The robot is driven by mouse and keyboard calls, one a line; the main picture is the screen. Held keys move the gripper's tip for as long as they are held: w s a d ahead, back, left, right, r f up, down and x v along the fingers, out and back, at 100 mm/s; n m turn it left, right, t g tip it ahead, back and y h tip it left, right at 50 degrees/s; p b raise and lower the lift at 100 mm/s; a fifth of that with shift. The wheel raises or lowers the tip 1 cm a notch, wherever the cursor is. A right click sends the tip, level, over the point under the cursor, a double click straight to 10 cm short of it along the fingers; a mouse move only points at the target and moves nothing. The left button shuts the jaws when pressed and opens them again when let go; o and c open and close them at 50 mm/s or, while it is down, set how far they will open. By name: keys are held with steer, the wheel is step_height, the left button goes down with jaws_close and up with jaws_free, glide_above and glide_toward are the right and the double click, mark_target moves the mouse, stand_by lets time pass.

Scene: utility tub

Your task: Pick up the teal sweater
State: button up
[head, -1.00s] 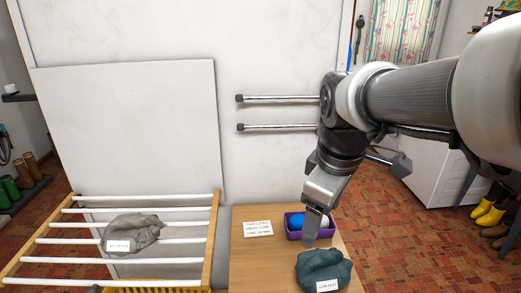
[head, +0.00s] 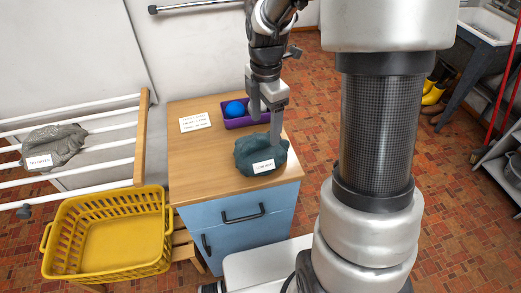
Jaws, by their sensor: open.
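The teal sweater (head: 247,152) lies bunched on the wooden top of a blue cabinet, near its front right corner. A white label (head: 264,166) with writing sits on its front side. My gripper (head: 267,132) points down over the sweater with its fingers apart. The right finger reaches down to the sweater's upper right part and overlaps it in the picture. The left finger appears behind the sweater, in front of the purple tray. I cannot tell whether the fingers touch the cloth.
A purple tray (head: 233,124) with a blue ball (head: 235,109) stands behind the sweater. A printed card (head: 195,122) lies to its left. A drying rack (head: 142,135) holds a grey garment (head: 55,145). An empty yellow basket (head: 108,235) stands front left of the blue cabinet (head: 240,213).

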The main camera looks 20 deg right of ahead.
mark_target(262, 139)
steer(key=shift+w+a+f, duration=0.1)
steer(key=shift+a+f, duration=0.1)
steer(key=shift+f, duration=1.5)
steer(key=shift+w+a+f, duration=0.1)
steer(key=shift+a+f, duration=0.1)
steer(key=shift+f, duration=1.5)
jaws_close()
